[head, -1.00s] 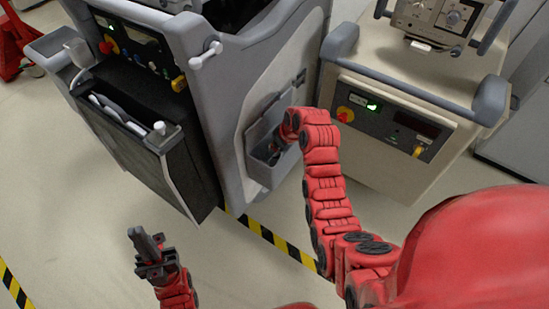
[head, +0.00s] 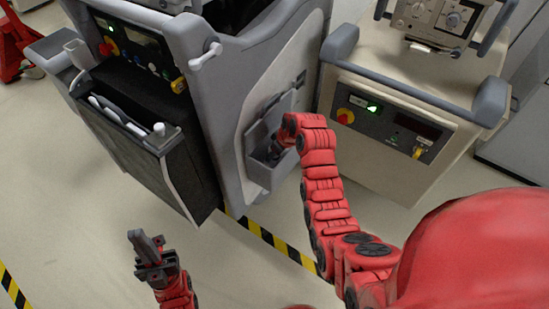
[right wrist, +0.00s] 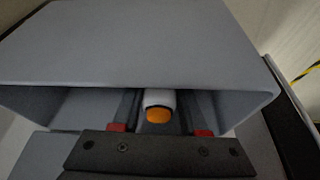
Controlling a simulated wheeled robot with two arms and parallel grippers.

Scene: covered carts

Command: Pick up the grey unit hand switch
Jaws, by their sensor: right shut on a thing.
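The hand switch (right wrist: 159,106) shows in the right wrist view as a white cylinder with an orange end, inside a grey holder (right wrist: 140,45). My right gripper (right wrist: 160,116) reaches into this holder and is shut on the hand switch, with a red pad on either side. In the head view the holder (head: 262,176) hangs on the side of the grey unit (head: 190,50). There my right gripper (head: 277,153) is partly hidden by the holder and my wrist, and the switch cannot be made out. My left gripper (head: 147,246) is low on the left, away from the units, with nothing visible in it.
A beige unit (head: 385,150) with a control panel and grey handles stands close to the right of my right arm. A black side pocket (head: 150,140) hangs on the grey unit's front. Yellow-black floor tape (head: 265,235) runs below. The floor around my left gripper is clear.

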